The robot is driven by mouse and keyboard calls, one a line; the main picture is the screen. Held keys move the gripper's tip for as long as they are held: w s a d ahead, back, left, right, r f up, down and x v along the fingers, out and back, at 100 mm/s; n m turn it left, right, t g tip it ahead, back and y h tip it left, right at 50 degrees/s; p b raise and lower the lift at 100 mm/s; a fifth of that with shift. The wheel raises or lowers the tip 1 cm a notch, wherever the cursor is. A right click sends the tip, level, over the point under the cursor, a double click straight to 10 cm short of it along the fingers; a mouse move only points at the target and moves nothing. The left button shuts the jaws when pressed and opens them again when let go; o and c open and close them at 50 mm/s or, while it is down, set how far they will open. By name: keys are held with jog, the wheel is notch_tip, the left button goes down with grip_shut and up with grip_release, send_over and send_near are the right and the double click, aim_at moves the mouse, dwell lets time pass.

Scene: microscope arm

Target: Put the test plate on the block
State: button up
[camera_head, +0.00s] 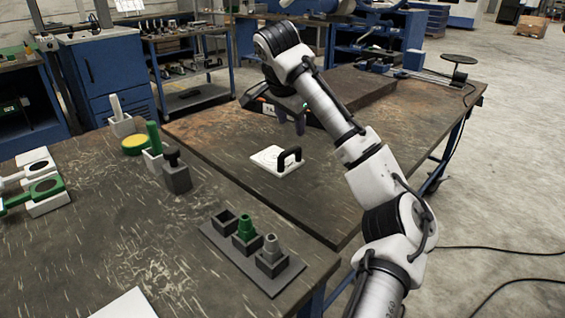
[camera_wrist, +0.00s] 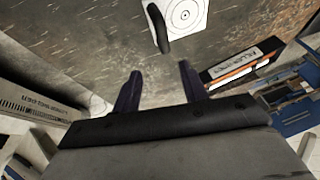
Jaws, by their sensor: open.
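The test plate (camera_head: 270,163) is a flat white square with a black arched handle. It lies on the right-hand table in the head view, and its printed circle shows at the top of the wrist view (camera_wrist: 190,14). My gripper (camera_head: 291,126) is above the table, behind and slightly right of the plate, apart from it. In the wrist view its two dark fingers (camera_wrist: 160,80) are spread with nothing between them. The block (camera_head: 365,88) appears to be the large dark slab at the back of the same table; my arm hides part of it.
The front table carries a grey holder (camera_head: 217,244) with green and grey pegs, upright blocks, and white and green parts (camera_head: 45,190). A labelled dark side with an orange stripe (camera_wrist: 240,66) is right of my fingers. Bare tabletop surrounds the plate.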

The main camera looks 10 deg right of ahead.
aim_at(291, 148)
jog(key=shift+a+x, duration=0.15)
jog(key=shift+x, duration=1.55)
jog(key=shift+a+x, duration=0.2)
jog(key=shift+x, duration=1.5)
jog(key=shift+a+x, duration=0.15)
jog(key=shift+x, duration=1.5)
jog(key=shift+w, duration=0.2)
grip_shut()
